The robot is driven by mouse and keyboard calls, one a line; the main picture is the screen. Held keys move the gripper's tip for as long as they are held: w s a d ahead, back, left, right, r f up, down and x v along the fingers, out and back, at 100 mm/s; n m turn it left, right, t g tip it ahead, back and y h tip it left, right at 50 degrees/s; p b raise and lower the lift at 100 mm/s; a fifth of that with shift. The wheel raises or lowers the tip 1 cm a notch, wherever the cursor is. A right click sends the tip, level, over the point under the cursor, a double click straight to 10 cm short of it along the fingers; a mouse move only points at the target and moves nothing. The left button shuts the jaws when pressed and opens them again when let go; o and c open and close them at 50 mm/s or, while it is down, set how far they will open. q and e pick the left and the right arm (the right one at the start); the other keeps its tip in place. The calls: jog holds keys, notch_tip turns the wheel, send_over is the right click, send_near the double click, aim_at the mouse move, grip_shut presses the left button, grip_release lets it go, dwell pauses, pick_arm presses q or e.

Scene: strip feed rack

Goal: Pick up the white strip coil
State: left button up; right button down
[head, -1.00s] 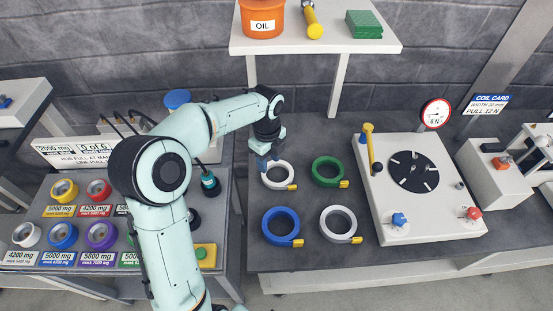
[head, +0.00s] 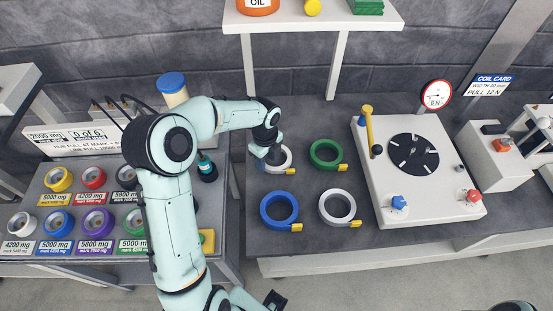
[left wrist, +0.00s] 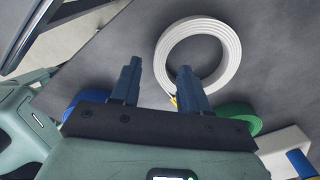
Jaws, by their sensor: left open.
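A white strip coil (head: 289,160) with a yellow tag lies flat at the back left of the dark bench; the wrist view shows its ring (left wrist: 235,50) nearly whole. A second, greyer white coil (head: 325,208) lies at the front right of the group. My left gripper (head: 270,160) is over the left side of the back coil and hides part of it. In the left wrist view its two fingers (left wrist: 159,68) are apart with nothing between them; the right finger overlaps the coil's near edge. I cannot tell if they touch.
A blue coil (head: 265,211) and a green coil (head: 314,158) lie close by. A white machine (head: 435,205) with a black disc stands to the right. Colored rolls fill the stand (head: 30,190) at left.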

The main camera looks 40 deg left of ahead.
pick_arm(q)
notch_tip(320, 180, down, 2)
jog(key=shift+f, duration=0.25)
grip_shut()
jog(key=shift+r, duration=0.15)
